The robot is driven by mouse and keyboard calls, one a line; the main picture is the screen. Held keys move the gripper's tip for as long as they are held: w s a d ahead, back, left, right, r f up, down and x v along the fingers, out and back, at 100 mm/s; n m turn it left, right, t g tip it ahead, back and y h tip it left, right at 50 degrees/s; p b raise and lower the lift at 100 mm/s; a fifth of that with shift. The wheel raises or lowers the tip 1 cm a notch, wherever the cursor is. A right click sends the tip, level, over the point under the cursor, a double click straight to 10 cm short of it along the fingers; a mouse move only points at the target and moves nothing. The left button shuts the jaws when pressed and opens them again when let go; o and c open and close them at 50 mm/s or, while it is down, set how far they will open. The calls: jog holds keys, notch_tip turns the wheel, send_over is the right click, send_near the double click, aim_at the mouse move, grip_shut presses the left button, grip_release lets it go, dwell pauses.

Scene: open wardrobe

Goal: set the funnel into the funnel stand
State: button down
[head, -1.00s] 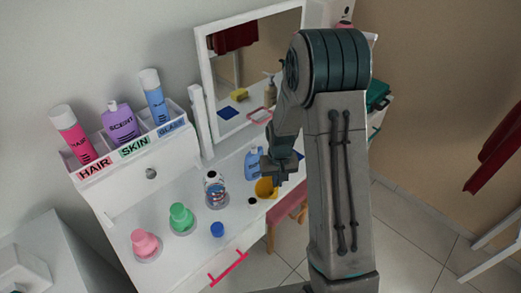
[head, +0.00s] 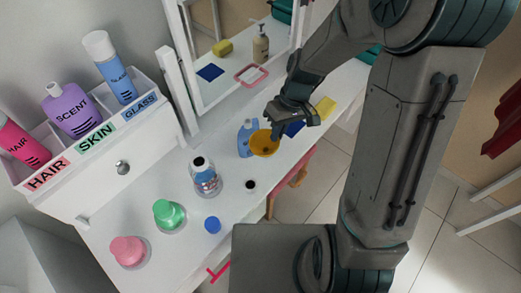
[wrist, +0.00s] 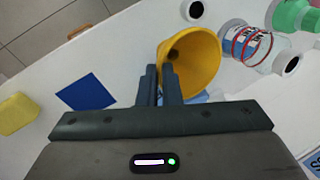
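In the head view my gripper (head: 276,117) is at the funnel's far edge. A small white cylinder with a dark round opening (head: 250,186), apparently the funnel stand, is on the white table in front of the funnel. It also shows at the top of the wrist view (wrist: 193,10). The funnel's spout is hidden.
The blue bottle (head: 245,140) is close to the funnel. A yellow block (head: 325,107) lies farther right. A mirror (head: 240,60) stands behind.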

aim_at(266, 148)
jog(key=s+a+n+g, duration=0.1)
jog(key=s+a, duration=0.1)
jog(key=s+a+r+n+g+b, duration=0.1)
jog(key=s+a+n, duration=0.1)
jog(key=s, duration=0.1)
jog(key=shift+s+a+r+b, duration=0.1)
jog(key=shift+s+a+b, duration=0.1)
jog(key=shift+a+b, duration=0.1)
jog(key=shift+s+r+n, duration=0.2)
jog(key=shift+s+n, duration=0.05)
jog(key=shift+n, duration=0.05)
jog(key=shift+f+b, duration=2.35)
jog(key=shift+f, duration=0.6)
jog(key=shift+f+b, duration=1.2)
jog(key=shift+f, duration=0.3)
jog(key=c, duration=1.5)
grip_release()
jog(key=shift+c, duration=0.2)
